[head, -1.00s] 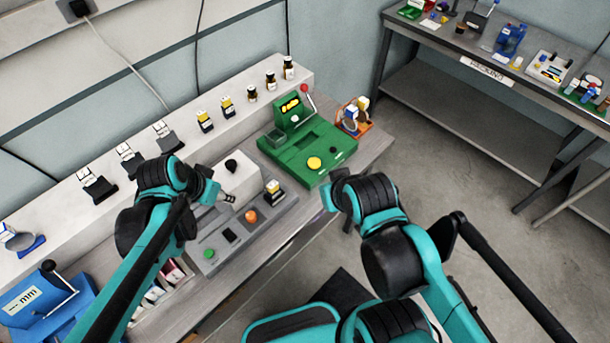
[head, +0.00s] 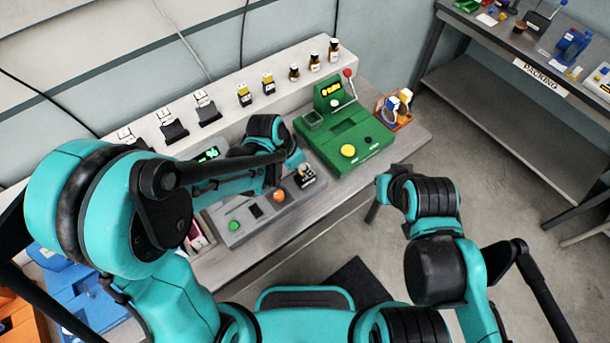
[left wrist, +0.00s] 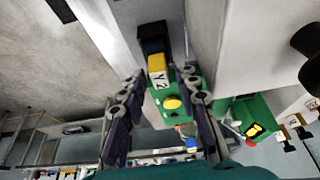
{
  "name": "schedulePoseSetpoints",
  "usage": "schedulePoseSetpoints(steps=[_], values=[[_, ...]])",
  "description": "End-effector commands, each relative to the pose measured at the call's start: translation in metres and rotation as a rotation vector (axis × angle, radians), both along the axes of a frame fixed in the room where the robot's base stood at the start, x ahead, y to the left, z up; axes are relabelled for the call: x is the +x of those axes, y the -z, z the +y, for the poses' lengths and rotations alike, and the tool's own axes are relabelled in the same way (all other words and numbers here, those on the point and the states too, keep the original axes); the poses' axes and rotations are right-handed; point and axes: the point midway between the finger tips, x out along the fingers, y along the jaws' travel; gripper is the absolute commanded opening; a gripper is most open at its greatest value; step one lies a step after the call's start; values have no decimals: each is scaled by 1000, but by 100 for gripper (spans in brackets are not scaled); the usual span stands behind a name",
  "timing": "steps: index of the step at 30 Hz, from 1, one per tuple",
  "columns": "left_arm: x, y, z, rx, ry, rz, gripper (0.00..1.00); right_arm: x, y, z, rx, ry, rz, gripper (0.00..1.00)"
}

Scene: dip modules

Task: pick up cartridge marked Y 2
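The cartridge marked Y 2 (left wrist: 158,66) has a yellow band, a white label and a black body in the left wrist view. In the head view its dark body (head: 307,181) stands at the right end of the grey console (head: 262,205), its top partly hidden by my left gripper. My left gripper (head: 298,163) is at the cartridge's top. In the left wrist view its two fingers (left wrist: 162,80) are apart, one on each side of the cartridge. Contact cannot be told. My right gripper (head: 374,205) hangs off the table's front edge, away from the cartridge; its fingers are unclear.
A green machine (head: 348,140) with a red-knobbed lever stands right of the console. An orange tray (head: 400,122) with small items is beyond it. The packing table (head: 500,75) is at the far right.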

Motion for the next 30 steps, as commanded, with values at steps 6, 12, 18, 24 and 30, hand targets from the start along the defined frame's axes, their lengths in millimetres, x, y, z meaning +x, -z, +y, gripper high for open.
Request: schedulePoseSetpoints(steps=[6, 12, 18, 24, 30], values=[[2, 10, -4, 0, -1, 0, 31, 0, 3, 0, 0, 0, 0, 0], [2, 10, -3, 0, -1, 0, 13, 0, 2, 0, 0, 0, 0, 0], [2, 9, -3, -1, -1, 0, 0, 0, 3, 0, 0, 0, 0, 0], [2, 8, -3, -1, -1, 0, 0, 0, 2, 0, 0, 0, 0, 0], [2, -7, -3, -1, -1, 0, 0, 0, -3, 0, 0, 0, 0, 0]])
